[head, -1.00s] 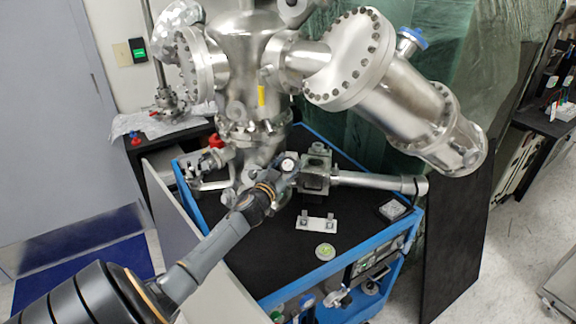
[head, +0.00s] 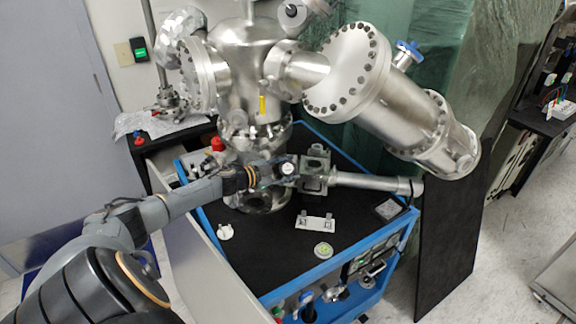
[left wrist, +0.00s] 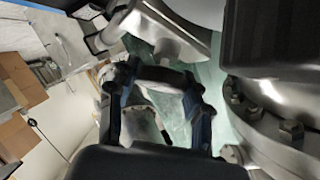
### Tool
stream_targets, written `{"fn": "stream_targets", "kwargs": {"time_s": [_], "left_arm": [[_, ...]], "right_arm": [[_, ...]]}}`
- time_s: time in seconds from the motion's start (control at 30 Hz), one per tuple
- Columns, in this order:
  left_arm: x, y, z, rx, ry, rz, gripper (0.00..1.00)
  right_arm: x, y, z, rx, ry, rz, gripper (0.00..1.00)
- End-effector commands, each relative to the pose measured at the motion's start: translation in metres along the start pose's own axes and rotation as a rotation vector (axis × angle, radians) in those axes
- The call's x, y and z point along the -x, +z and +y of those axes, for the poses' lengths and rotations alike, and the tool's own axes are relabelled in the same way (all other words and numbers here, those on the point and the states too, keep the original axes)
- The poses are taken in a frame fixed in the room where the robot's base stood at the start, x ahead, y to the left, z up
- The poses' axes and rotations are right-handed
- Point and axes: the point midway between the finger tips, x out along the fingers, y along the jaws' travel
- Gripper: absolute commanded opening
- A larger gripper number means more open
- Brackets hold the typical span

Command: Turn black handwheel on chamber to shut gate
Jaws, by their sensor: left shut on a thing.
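The steel chamber (head: 248,62) stands upright on a black-topped cart. A square valve body (head: 316,165) with a tube (head: 372,183) pointing right sits beside its lower part. My left gripper (head: 282,170) is at the left side of that valve body. In the left wrist view, the left gripper (left wrist: 160,85) has its two fingers around a dark grey rounded piece (left wrist: 163,77), which looks like part of the handwheel. The gripper is shut on it. The handwheel is mostly hidden by the gripper in the head view. The gate itself does not show. My right gripper is not in view.
A large angled steel cylinder (head: 395,105) overhangs the cart's right side. On the black top (head: 275,265) lie a white bracket (head: 315,223), a small round disc (head: 323,250) and a small white part (head: 225,232). Bolted flanges (left wrist: 270,115) stand close right of the gripper.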

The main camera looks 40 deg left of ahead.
Motion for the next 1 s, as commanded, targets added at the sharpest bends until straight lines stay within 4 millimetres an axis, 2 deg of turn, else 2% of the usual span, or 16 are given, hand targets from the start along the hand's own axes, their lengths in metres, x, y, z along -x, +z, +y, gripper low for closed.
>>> {"fn": "stream_targets", "kwargs": {"time_s": [0.03, 0.4, 0.97, 1.0], "left_arm": [[0.0004, -0.0015, -0.0045, -0.025, 0.020, -0.001, 0.18], [-0.0002, -0.0006, -0.0020, -0.134, 0.142, 0.000, 0.18], [-0.0006, -0.0007, -0.0004, -0.154, 0.165, 0.001, 0.18], [-0.0006, -0.0007, -0.0004, -0.153, 0.165, 0.001, 0.53]], "right_arm": [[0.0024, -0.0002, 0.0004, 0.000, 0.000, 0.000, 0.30], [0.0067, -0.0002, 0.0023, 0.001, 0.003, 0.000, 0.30], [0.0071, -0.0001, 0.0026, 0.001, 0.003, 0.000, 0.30], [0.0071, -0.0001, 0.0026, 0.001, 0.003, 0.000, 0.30]]}}
